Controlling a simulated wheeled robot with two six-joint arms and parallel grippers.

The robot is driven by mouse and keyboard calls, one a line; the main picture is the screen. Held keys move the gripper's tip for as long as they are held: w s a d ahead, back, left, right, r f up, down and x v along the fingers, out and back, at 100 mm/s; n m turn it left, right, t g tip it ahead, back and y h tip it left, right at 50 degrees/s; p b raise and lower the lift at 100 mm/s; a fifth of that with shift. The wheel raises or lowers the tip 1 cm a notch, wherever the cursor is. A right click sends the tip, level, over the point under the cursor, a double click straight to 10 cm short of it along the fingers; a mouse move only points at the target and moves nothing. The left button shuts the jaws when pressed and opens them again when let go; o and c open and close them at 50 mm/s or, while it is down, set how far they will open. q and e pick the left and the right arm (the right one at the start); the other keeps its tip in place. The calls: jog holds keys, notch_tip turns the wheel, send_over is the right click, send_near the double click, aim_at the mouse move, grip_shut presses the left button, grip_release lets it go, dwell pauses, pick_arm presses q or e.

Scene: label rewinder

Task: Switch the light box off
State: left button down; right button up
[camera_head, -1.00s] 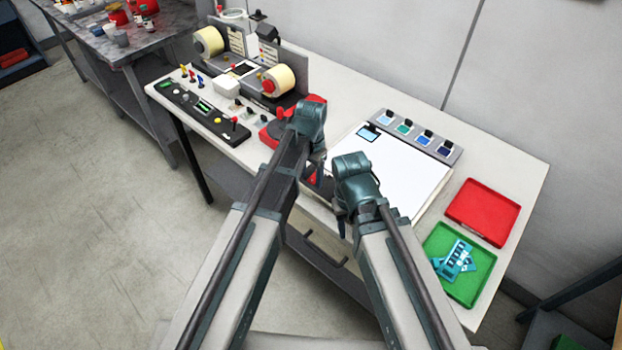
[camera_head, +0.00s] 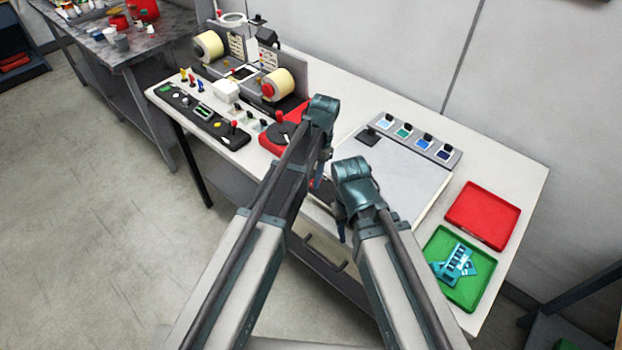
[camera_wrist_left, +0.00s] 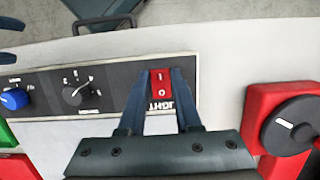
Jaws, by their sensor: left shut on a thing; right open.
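The light box (camera_head: 410,185) lies on the bench and its panel looks dull grey, unlit. Its red rocker switch (camera_wrist_left: 161,84), with a white LIGHT label upside down below it, sits on the dark control strip (camera_wrist_left: 115,80) in the left wrist view. My left gripper (camera_wrist_left: 158,74) is at the strip, its fingers on either side of the switch and shut on it. The head view shows my left gripper (camera_head: 320,182) at the box's left front, its tips mostly hidden. My right gripper (camera_head: 342,228) is open and empty by the front edge.
A blue knob (camera_wrist_left: 14,98) and a black knob (camera_wrist_left: 76,95) share the strip. A red unit with a black dial (camera_wrist_left: 293,125) stands close beside it. A red tray (camera_head: 483,212) and a green tray (camera_head: 470,290) with teal cards lie at the right.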

dwell(0.3)
pick_arm(q)
jog(key=c, duration=0.6)
grip_release()
jog(key=p+v, duration=1.3)
jog(key=v, duration=0.1)
jog(key=shift+w+d, duration=0.25)
jog(key=shift+w, duration=0.05)
jog(key=shift+f, duration=0.2)
